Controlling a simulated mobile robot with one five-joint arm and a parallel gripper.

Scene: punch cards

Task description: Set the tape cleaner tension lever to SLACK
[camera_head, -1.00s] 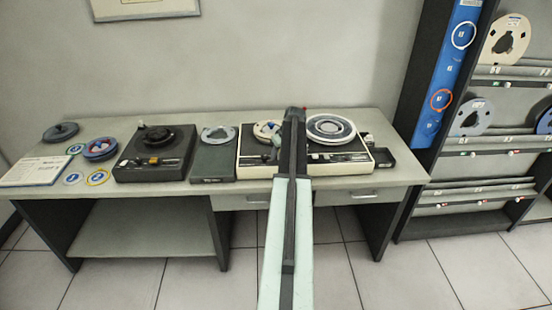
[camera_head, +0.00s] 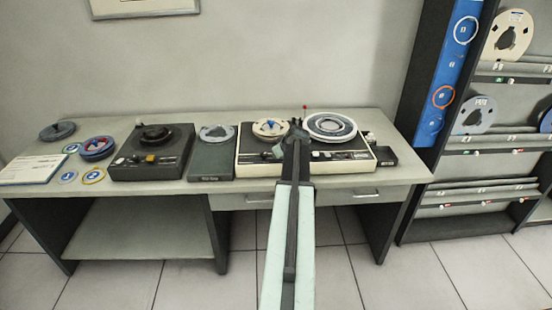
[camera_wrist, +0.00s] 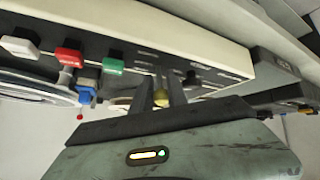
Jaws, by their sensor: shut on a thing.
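The cream-edged tape machine (camera_head: 245,165) stands on the desk, with a white reel (camera_head: 330,126) on its right half and a smaller reel (camera_head: 270,128) on its left. A thin upright stick with a red tip (camera_head: 304,107) rises between them; a red ball (camera_wrist: 80,117) shows in the wrist view. My gripper (camera_head: 296,130) is at the middle of this machine. In the wrist view, my gripper (camera_wrist: 160,92) is shut on a small brass-coloured piece (camera_wrist: 160,98) at the control panel, mostly hidden by the fingers. I cannot read any SLACK marking.
White (camera_wrist: 20,46), red (camera_wrist: 68,57) and green (camera_wrist: 114,65) keys line the panel beside my fingers. A dark machine (camera_head: 150,155) and a grey-topped box (camera_head: 212,160) stand to the left, a small dark box (camera_head: 385,156) to the right. A reel rack (camera_head: 480,150) stands farther right.

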